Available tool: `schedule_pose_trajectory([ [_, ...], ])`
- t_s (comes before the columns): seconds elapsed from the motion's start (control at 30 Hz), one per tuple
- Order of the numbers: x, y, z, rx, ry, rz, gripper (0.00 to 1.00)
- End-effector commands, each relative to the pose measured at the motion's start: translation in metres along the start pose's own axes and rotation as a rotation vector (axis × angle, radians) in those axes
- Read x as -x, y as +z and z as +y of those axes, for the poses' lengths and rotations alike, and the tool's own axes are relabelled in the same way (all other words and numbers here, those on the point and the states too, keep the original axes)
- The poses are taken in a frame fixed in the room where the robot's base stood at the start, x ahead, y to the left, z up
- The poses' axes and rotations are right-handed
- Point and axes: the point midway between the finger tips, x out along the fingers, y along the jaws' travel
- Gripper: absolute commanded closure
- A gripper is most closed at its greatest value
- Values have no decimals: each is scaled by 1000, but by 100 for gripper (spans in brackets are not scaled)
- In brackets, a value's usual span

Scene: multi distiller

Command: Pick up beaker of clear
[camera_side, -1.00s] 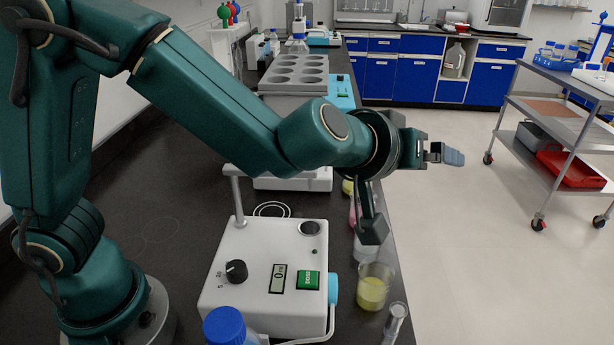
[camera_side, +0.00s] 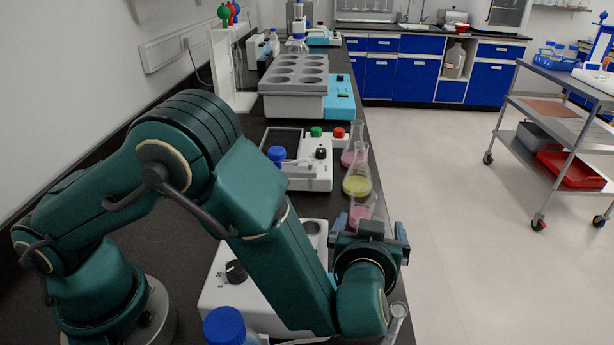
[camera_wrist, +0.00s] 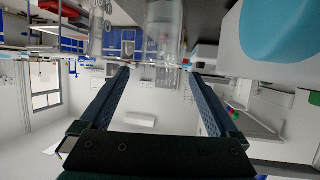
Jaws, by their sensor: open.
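My gripper (camera_side: 372,232) is low over the right edge of the black bench, with its fingers pointing away from the side camera. In the wrist view my gripper (camera_wrist: 158,72) is open, and nothing is held between its fingers. That view is upside down. A clear glass vessel (camera_wrist: 164,22), perhaps the beaker of clear, hangs at the top, lined up with the gap between the fingertips. I cannot tell its exact distance or contents. In the side view no clear beaker can be made out; my gripper and forearm hide that part of the bench edge.
A pink vessel (camera_side: 360,211), a yellow-green flask (camera_side: 357,184) and another pink flask (camera_side: 351,157) stand beyond my gripper along the bench edge. A glass tube (camera_side: 396,318) stands near. A white device (camera_side: 228,290) is left of my gripper.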

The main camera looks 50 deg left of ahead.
Motion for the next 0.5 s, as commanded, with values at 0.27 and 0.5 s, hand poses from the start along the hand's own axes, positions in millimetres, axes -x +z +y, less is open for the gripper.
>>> schedule_pose_trajectory([
  [0.27,-31,17,-1,2,-4,0,4],
  [0.5,-38,17,0,0,1,0,4],
])
